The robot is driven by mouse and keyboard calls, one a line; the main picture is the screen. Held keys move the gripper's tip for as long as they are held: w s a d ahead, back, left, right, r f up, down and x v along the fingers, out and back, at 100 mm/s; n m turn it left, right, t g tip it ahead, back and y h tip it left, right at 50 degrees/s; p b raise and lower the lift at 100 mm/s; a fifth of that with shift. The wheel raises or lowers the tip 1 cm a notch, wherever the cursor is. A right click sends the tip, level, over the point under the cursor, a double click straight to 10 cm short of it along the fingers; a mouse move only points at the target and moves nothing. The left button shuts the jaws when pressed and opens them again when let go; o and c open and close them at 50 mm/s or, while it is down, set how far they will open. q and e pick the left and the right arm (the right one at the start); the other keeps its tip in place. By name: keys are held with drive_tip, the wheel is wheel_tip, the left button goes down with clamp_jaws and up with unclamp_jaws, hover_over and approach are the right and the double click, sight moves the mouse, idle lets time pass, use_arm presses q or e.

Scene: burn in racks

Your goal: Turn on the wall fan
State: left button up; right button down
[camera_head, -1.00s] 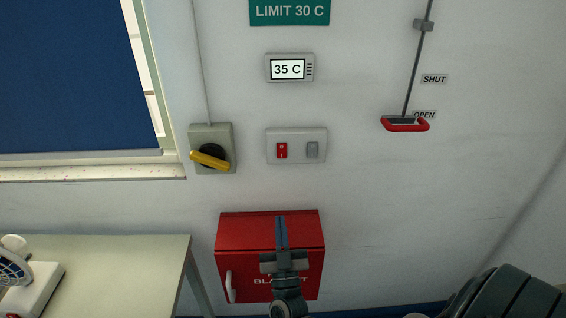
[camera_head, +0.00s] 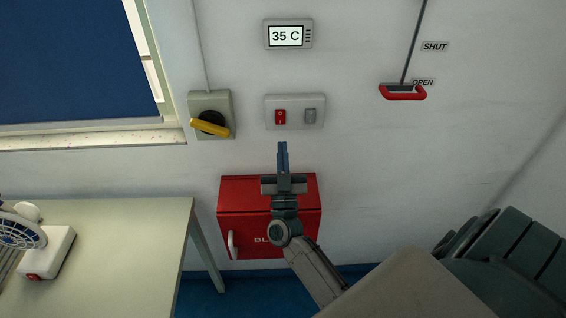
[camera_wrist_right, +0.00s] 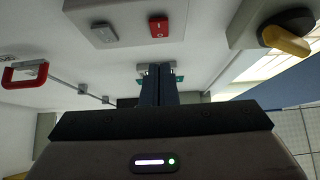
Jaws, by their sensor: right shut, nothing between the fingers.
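No wall fan shows in either view. On the wall is a pale switch plate (camera_head: 295,112) with a red rocker (camera_head: 280,117) on the left and a grey rocker (camera_head: 310,116) on the right. The plate also shows upside down at the top of the right wrist view (camera_wrist_right: 130,14). Left of it is a grey rotary switch box (camera_head: 228,105) with a yellow handle (camera_head: 209,127). My right gripper (camera_head: 282,146) is shut and empty, its fingertips pointing up just below the red rocker in the picture. I see no contact. My left gripper is not in view.
A red cabinet (camera_head: 235,193) is behind my right gripper. A pull rod with a red handle (camera_head: 403,93) hangs at the right, near SHUT and OPEN labels. A thermometer display (camera_head: 288,36) reads 35 C. A desk fan (camera_head: 22,233) stands on the table (camera_head: 120,235) at left.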

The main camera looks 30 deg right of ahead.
sight(281, 122)
drive_tip(key=w+d, duration=0.1)
drive_tip(key=w+r+p, duration=0.1)
drive_tip(key=w, duration=0.1)
drive_tip(key=w+d, duration=0.1)
drive_tip(key=shift+w+d+r+p, duration=0.15)
drive_tip(key=shift+d+r+p, duration=0.05)
drive_tip(key=shift+d+p, duration=0.2)
drive_tip(key=shift+w+d+f, duration=0.15)
drive_tip(key=shift+w+f, duration=0.05)
drive_tip(key=shift+w, duration=0.15)
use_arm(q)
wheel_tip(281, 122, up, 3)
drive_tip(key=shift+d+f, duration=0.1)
use_arm(e)
drive_tip(key=b, duration=0.1)
drive_tip(key=f+b, duration=0.1)
drive_tip(key=shift+w+d+t+b, duration=0.2)
drive_tip(key=shift+w+t+b, duration=0.1)
drive_tip(key=shift+b, duration=0.1)
drive_tip(key=shift+w+r+p, duration=0.1)
drive_tip(key=shift+r+p, duration=0.25)
drive_tip(key=shift+p, duration=0.1)
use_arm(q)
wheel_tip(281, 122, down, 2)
